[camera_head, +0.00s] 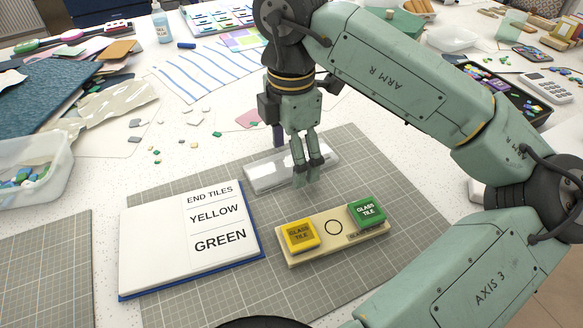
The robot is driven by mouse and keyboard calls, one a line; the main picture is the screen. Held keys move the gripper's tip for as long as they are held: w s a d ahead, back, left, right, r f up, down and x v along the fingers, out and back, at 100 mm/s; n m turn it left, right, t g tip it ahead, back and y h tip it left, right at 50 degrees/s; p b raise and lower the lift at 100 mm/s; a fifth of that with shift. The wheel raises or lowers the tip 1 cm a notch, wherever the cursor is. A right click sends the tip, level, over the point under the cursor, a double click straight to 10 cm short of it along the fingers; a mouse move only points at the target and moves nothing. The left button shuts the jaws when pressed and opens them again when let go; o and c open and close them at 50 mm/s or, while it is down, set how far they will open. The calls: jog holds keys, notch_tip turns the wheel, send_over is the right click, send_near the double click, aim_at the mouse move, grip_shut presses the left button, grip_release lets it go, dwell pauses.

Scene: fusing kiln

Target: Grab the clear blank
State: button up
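A clear, glossy, flat rectangular piece (262,178), which looks like the clear blank, lies on the grey cutting mat behind the wooden holder. My gripper (306,181) points down over its right part, and its fingers cover some of it. The two fingers look close together, with a narrow gap. I cannot tell whether they touch the clear piece or have it between them. The wooden holder (296,259) carries a yellow glass tile (299,235) on the left and a green glass tile (367,212) on the right.
An open book (155,245) reading "END TILES YELLOW GREEN" lies left of the holder. Small glass chips (157,151) are scattered further left, near a clear tub (35,170). A black tray of coloured pieces (517,97) stands at the right. The mat (400,180) is bare right of the holder.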

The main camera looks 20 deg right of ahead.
jog(key=shift+c, duration=0.5)
jog(key=c, duration=1.5)
